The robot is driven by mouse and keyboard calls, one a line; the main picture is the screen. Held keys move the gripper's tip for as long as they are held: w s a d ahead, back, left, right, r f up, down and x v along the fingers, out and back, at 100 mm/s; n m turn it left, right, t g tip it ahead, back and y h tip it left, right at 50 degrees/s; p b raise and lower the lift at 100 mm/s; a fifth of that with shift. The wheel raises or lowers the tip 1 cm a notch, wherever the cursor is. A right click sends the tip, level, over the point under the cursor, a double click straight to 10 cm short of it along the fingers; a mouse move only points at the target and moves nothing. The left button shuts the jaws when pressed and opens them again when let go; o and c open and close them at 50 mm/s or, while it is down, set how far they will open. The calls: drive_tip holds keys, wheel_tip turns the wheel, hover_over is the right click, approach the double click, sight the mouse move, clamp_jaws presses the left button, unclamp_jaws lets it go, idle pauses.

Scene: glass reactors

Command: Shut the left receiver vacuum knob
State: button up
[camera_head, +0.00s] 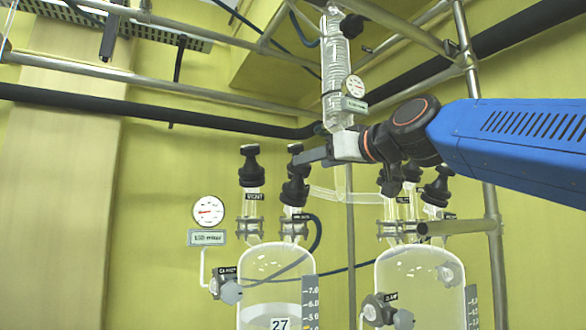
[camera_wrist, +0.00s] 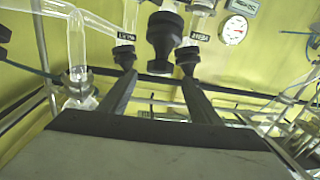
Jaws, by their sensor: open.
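The left receiver (camera_head: 262,262) is the glass vessel at the lower middle of the head view, marked 27. Two black-topped ports rise from it. The left one (camera_head: 250,172) has a tag that seems to read VENT; the right one (camera_head: 296,190), the likely vacuum knob, has a tag too small to read. My gripper (camera_head: 308,158) reaches in from the right, level with the right port's upper part, overlapping it. In the wrist view my open gripper (camera_wrist: 159,76) has a black knob (camera_wrist: 163,50) in line with its gap. I cannot tell whether it touches, or which tag it has.
A second receiver (camera_head: 415,272) with black-topped ports stands to the right, below my arm. A glass column (camera_head: 336,60) with a gauge hangs above the gripper. A round gauge (camera_head: 208,211) is left of the left receiver. Metal frame tubes (camera_head: 492,215) stand close by.

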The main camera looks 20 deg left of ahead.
drive_tip(key=x, duration=1)
drive_tip(key=c, duration=1.1)
